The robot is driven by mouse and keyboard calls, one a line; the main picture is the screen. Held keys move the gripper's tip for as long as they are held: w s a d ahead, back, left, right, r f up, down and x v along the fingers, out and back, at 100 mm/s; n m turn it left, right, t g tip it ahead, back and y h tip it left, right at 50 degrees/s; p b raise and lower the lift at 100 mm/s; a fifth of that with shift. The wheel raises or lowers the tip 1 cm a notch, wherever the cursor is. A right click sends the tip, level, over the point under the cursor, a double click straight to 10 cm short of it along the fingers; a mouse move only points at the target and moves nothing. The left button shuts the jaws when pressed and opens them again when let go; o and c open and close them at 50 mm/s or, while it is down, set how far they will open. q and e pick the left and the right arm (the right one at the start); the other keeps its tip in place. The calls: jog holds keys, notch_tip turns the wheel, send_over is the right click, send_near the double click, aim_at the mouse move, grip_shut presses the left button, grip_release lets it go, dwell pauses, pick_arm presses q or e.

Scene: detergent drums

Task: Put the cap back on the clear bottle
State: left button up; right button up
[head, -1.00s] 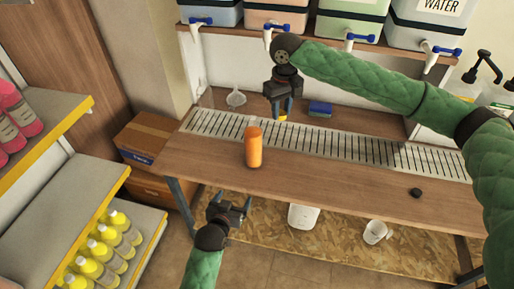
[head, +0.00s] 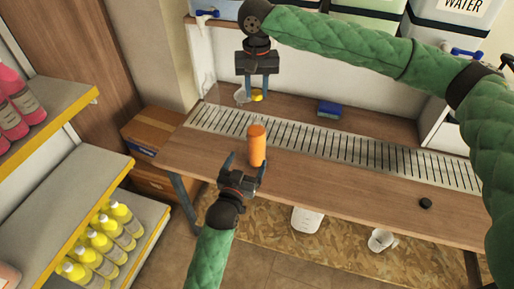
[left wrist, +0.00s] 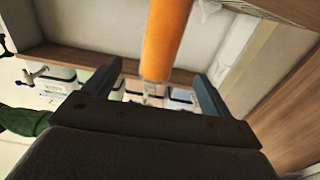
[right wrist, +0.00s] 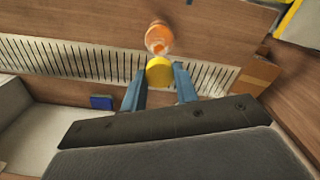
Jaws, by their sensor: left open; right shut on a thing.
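The clear bottle (head: 257,148), filled orange, stands upright and uncapped on the wooden table in front of the grating. In the right wrist view the bottle (right wrist: 159,38) shows its open neck from above. My right gripper (head: 258,92) is shut on the yellow cap (right wrist: 159,72) and holds it above the table, behind the bottle in the head view. The cap is apart from the neck. My left gripper (head: 244,168) is open at the bottle's near side. In the left wrist view the bottle (left wrist: 163,38) appears between its fingers, without clear contact.
A clear funnel (head: 241,95) lies at the table's back left. A blue sponge (head: 329,109) lies behind the grating (head: 340,145). A small black cap (head: 425,203) is at the right front. Shelves of bottles (head: 100,235) stand at left. The table's middle is clear.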

aim_at(258, 137)
pick_arm(q)
jog(key=x, duration=1.2)
jog(key=shift+f, duration=0.1)
jog(key=c, duration=1.5)
pick_arm(e)
jog(key=shift+f, duration=2.45)
jog(key=shift+f, duration=0.1)
jog(key=shift+f, duration=0.8)
jog(key=shift+f, duration=0.55)
